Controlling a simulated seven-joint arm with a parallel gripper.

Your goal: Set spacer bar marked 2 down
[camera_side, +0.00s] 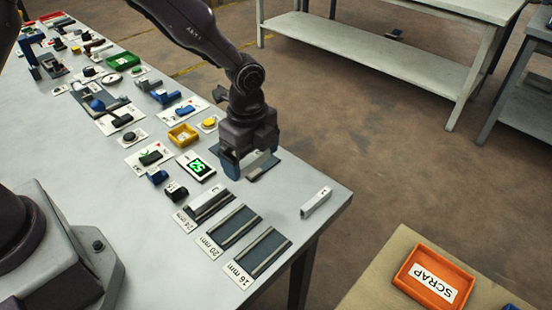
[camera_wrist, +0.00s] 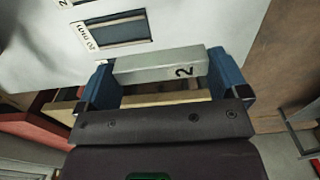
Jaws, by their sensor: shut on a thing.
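My gripper (camera_side: 251,165) is over the table's right part in the side view, its blue fingers pointing down. In the wrist view my gripper (camera_wrist: 166,76) is shut on a grey spacer bar marked 2 (camera_wrist: 155,67), one blue finger at each end. A slot labelled 20 mm (camera_side: 234,227) looks empty. It seems to show in the wrist view too (camera_wrist: 112,32).
A bar seems to lie in the 24 mm slot (camera_side: 208,204); the 16 mm slot (camera_side: 262,252) looks empty. Another light bar (camera_side: 316,202) lies near the table's right edge. A display reading 53 (camera_side: 197,167) stands left of my gripper. An orange scrap tray (camera_side: 402,279) is lower right.

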